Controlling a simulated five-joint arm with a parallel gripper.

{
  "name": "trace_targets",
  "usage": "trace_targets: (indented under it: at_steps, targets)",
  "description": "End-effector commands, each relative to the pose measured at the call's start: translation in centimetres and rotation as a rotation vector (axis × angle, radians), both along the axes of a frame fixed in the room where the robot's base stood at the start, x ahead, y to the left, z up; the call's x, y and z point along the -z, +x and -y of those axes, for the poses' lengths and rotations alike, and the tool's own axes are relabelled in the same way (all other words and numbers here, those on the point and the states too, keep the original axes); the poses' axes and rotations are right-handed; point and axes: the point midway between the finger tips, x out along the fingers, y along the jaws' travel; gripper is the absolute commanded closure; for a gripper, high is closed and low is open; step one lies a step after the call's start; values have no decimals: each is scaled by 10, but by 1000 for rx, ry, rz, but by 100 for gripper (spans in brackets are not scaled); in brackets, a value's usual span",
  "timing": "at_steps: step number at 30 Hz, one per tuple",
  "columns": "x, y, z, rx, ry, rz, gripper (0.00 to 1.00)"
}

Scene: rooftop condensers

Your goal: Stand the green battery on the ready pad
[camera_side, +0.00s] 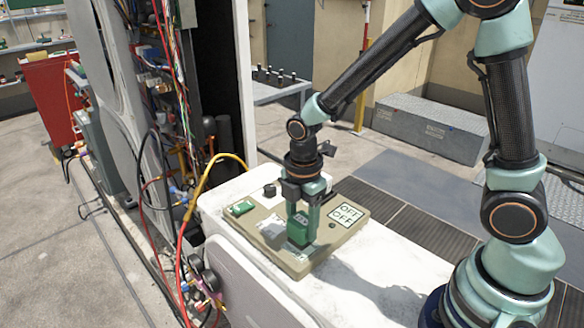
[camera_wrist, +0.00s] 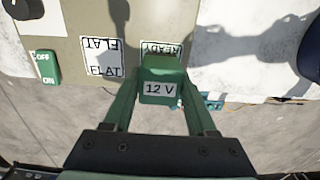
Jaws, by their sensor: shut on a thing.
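The green battery (camera_wrist: 160,90), labelled "12 V", is between the two fingers of my gripper (camera_wrist: 160,80), which is shut on it. In the side view the battery (camera_side: 299,229) looks upright, low over the front part of the tan board, with my gripper (camera_side: 303,218) coming down from above. The ready pad (camera_wrist: 165,48) is a white square marked "READY"; the battery covers part of it in the wrist view. I cannot tell whether the battery's base touches the pad.
The tan board (camera_side: 350,192) lies on a white unit top (camera_side: 385,280). A "FLAT" pad (camera_wrist: 101,57) is left of the ready pad in the wrist view. A green OFF/ON switch (camera_wrist: 45,68) is farther left. Cables (camera_side: 185,225) hang beside the unit.

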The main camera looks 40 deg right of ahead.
Motion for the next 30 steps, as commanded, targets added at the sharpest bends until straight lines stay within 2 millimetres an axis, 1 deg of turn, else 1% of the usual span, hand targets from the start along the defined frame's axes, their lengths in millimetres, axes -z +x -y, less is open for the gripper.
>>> trace_targets:
  at_steps: [1,4,16,17,18,19,30]
  targets:
    - [7,-1,0,0,-1,-4,100]
    - [15,-1,0,0,0,-2,100]
    - [19,0,0,0,0,0,100]
    - [19,0,0,0,0,-1,39]
    - [19,0,0,0,0,0,24]
    - [19,0,0,0,0,0,13]
    - [17,0,0,0,0,1,13]
